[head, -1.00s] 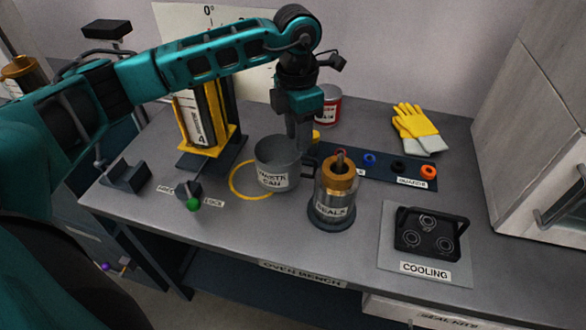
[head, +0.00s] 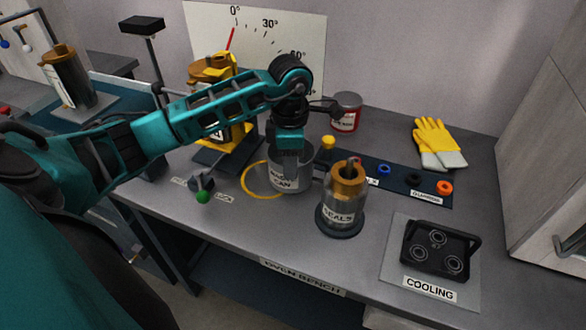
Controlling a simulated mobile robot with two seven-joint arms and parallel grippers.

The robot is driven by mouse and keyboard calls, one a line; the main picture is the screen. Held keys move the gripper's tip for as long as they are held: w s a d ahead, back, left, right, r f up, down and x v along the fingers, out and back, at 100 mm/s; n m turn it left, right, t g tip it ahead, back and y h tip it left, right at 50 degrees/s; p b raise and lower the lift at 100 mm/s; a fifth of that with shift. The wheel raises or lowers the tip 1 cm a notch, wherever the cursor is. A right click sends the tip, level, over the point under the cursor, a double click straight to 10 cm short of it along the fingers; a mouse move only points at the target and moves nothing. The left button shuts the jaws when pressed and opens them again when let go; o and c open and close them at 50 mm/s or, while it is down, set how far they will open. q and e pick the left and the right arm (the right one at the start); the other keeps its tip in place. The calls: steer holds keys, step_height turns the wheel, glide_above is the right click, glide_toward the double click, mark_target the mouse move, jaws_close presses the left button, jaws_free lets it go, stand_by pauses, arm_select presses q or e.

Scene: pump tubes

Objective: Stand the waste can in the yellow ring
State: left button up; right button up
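The waste can (head: 291,182) is an open grey can with a label, standing upright on the bench. It covers the right part of the yellow ring (head: 247,190), whose left arc shows bare on the bench; the can sits off to the ring's right. My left gripper (head: 289,152) points down at the can's mouth, with its lower end at or inside the rim. Its fingertips are hidden, so I cannot tell whether they grip the can wall. My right gripper is not in view.
The seals canister (head: 340,205) stands close to the can's right front. A green-knobbed lever (head: 203,196) is left of the ring. Behind are a yellow stand (head: 237,151) and a red-labelled tin (head: 346,112). A cooling plate (head: 398,270) and yellow gloves (head: 435,135) lie right.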

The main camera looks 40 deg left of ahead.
mark_target(292, 192)
arm_select(q)
steer(key=f, duration=0.5)
steer(key=shift+w+f, duration=0.15)
steer(key=shift+w, duration=0.05)
jaws_close()
